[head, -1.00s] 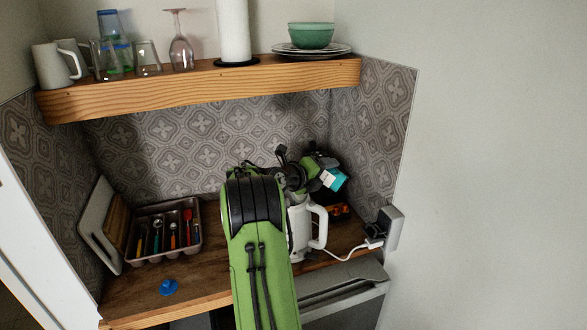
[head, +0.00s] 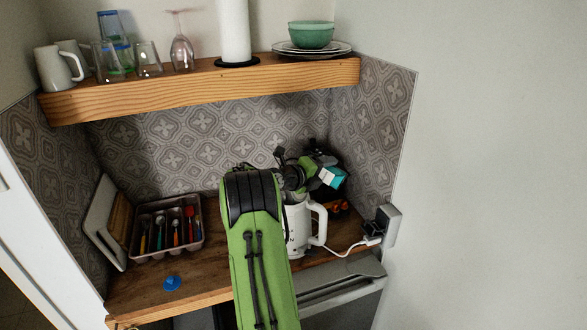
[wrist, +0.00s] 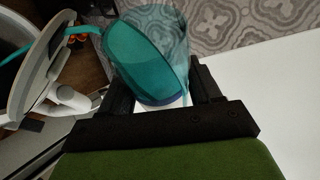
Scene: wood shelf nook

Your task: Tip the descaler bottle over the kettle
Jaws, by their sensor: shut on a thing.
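The white kettle (head: 299,228) stands on the counter, partly hidden behind my arm; its handle faces right. In the wrist view its open top and handle (wrist: 70,99) are at the left. My gripper (head: 316,172) is shut on the descaler bottle (head: 331,177), a teal see-through bottle with a white part, held tilted above the kettle. In the wrist view the bottle (wrist: 150,55) sits between the fingers of my gripper (wrist: 163,95). A thin teal stream runs from its mouth toward the kettle's opening. Where the stream lands is cut off by the frame.
A blue cap-like piece (head: 172,283) lies on the counter (head: 140,298). A cutlery tray (head: 150,252) and boards (head: 106,222) stand at the left. A wooden shelf (head: 200,88) with glassware and plates hangs above. A cord runs to the wall plug (head: 385,226).

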